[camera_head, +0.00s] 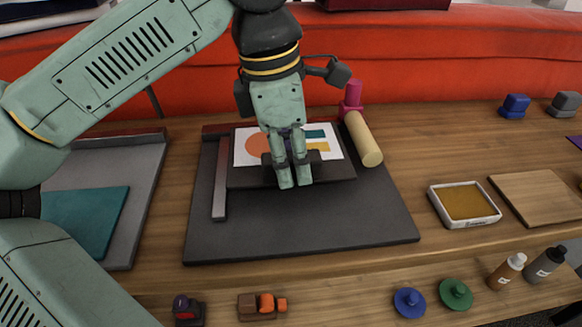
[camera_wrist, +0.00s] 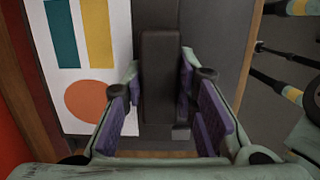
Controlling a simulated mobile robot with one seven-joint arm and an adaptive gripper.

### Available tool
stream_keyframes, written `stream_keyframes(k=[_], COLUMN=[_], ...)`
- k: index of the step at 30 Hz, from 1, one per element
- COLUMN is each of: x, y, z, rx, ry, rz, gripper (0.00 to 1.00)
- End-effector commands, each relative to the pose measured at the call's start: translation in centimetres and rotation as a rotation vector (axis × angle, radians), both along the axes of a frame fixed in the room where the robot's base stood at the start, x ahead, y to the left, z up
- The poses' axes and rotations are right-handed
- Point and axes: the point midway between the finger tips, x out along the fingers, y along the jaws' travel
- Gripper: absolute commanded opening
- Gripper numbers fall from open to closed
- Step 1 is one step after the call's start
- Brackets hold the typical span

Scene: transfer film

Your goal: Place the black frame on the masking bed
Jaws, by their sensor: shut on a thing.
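My gripper (camera_head: 294,184) is shut on the raised grip of the black frame (camera_head: 335,171). In the wrist view, the purple pads of my gripper (camera_wrist: 168,105) are either side of that dark grip on the black frame (camera_wrist: 160,65). The frame lies level over the dark grey masking bed (camera_head: 310,232), toward its back; I cannot tell if it touches the bed. A white print (camera_head: 243,155) with orange, teal and yellow shapes shows behind the frame's front bar. It also shows in the wrist view (camera_wrist: 68,90). My fingers hide part of the print and bar.
A brown strip (camera_head: 220,178) lies along the bed's left side. A cream roller (camera_head: 364,139) is at the back right. A grey tray (camera_head: 148,190) with a teal sheet (camera_head: 90,218) is left. An amber-filled dish (camera_head: 464,203) and wooden board (camera_head: 536,197) are right.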

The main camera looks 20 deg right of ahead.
Motion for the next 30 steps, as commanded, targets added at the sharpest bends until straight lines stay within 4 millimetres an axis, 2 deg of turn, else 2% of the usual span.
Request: stream_keyframes(k=[3, 5, 15, 16, 25, 30], x=[-0.1, -0.1, -0.1, -0.1, -0.1, -0.1], y=[0.1, 0.0, 0.0, 0.0, 0.0, 0.0], z=[-2.0, -2.5, -3.0, -3.0, -2.9, -2.9], rx=[0.0, -0.001, 0.0, 0.0, 0.0, 0.0], ry=[0.002, 0.001, 0.0, 0.0, 0.0, 0.0], rz=[-0.002, -0.002, -0.001, -0.001, -0.001, -0.001], gripper=[0.0, 0.0, 0.0, 0.27, 0.46, 0.46])
